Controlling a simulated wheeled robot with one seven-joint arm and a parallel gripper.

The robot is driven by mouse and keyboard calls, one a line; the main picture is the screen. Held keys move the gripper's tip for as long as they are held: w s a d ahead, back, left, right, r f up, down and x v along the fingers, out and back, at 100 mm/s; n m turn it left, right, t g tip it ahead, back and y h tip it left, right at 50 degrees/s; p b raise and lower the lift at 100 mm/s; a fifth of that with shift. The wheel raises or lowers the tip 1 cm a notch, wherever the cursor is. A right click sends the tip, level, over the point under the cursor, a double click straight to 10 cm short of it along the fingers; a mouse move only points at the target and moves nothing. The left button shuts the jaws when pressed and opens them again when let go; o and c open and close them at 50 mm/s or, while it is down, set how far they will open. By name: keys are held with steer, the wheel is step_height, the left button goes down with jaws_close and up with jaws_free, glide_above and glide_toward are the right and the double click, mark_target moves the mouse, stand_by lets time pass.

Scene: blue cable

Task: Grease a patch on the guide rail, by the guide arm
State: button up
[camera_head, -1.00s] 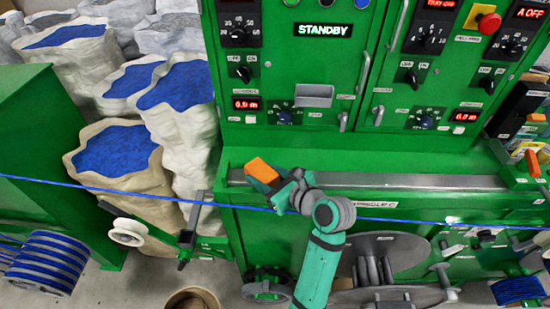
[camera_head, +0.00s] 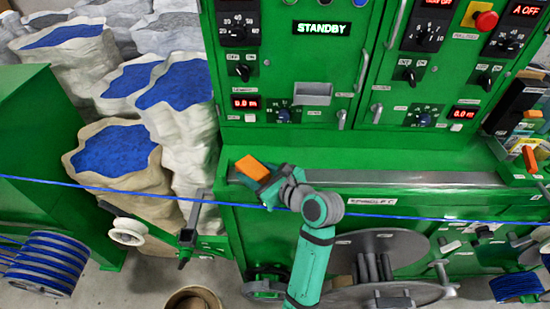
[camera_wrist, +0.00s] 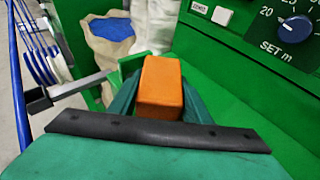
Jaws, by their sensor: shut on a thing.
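My gripper (camera_head: 261,178) is shut on an orange block (camera_head: 252,167). In the wrist view the block (camera_wrist: 160,88) sits between the green fingers and hides what lies directly behind it. The gripper is over the left end of a long grey rail (camera_head: 400,180) along the machine's front ledge, which looks like the guide rail. I cannot tell whether the block touches it. A grey bar (camera_head: 195,210) with a white pulley (camera_head: 128,232), which looks like the guide arm, stands to the left. A grey bar (camera_wrist: 80,87) also shows left of the block in the wrist view.
A blue cable (camera_head: 90,187) crosses the scene, passing by my arm. The green machine's control panel (camera_head: 290,70) rises behind the ledge. Sacks of blue granules (camera_head: 115,150) stand at the left. Reels (camera_head: 380,245) are below the ledge. The ledge to the right is mostly clear.

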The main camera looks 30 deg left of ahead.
steer(key=shift+s+d, duration=0.25)
steer(key=shift+d, duration=0.15)
step_height(320, 180, up, 2)
steer(key=shift+r, duration=0.2)
steer(key=shift+w+d+r, duration=0.1)
steer(key=shift+w+r, duration=0.1)
steer(key=shift+r, duration=0.75)
steer(key=shift+w+r, duration=0.2)
steer(key=shift+r, duration=1.1)
steer(key=shift+s+r, duration=0.3)
steer(key=shift+r, duration=0.25)
